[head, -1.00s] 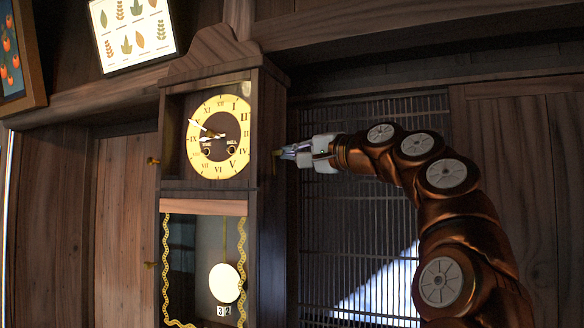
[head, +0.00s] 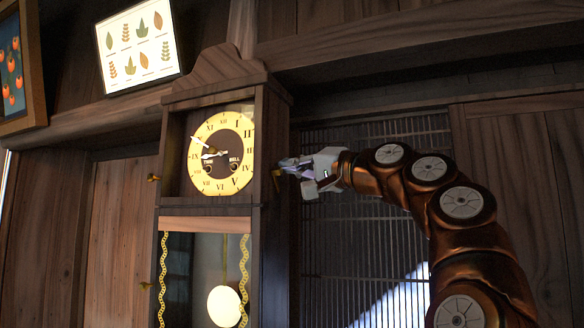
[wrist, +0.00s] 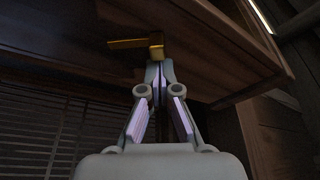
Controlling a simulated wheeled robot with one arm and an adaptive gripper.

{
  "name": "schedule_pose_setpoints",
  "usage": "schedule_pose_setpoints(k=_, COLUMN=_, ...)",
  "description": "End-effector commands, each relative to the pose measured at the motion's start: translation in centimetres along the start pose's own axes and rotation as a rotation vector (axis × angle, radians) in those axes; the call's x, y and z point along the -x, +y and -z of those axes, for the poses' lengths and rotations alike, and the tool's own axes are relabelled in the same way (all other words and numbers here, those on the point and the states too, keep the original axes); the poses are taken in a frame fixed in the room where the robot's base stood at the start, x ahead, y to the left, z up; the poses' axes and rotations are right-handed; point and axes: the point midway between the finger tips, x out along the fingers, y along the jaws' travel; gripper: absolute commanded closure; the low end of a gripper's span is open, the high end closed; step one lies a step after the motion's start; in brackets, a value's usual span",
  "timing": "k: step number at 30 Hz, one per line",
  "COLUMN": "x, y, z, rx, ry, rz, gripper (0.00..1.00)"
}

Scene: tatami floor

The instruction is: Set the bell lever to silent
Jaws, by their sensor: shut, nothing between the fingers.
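A tall dark wooden wall clock (head: 270,150) has a yellow dial (head: 196,165). A small brass lever (head: 278,183) is on its right side wall. In the head view the lever appears slanted downward just left of my gripper (head: 284,165). In the wrist view the lever (wrist: 126,44) is a bar reaching left from a squarish brass end. My gripper (wrist: 158,72) is shut and empty, its tips right at that brass end. They look to be touching it or very close; I cannot tell which. Which lever position means silent is not readable.
Another brass knob (head: 153,178) is on the clock's left side. A slatted grille (head: 330,235) fills the wall right of the clock, behind my arm. A framed leaf picture (head: 139,43) and a wooden beam (head: 420,55) are above.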

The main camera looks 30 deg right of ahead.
Motion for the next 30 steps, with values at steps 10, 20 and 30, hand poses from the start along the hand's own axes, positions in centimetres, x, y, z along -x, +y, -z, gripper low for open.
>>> schedule_pose_setpoints(k=10, x=-0.4, y=-0.6, z=2.4, rx=0.000, ry=0.002, rz=0.000, gripper=1.00)
schedule_pose_setpoints(k=20, x=1.4, y=-0.2, z=3.4, rx=0.003, ry=0.005, rz=0.003, gripper=1.00)
schedule_pose_setpoints(k=30, x=7.4, y=-0.2, z=3.4, rx=0.002, ry=0.004, rz=0.004, gripper=1.00)
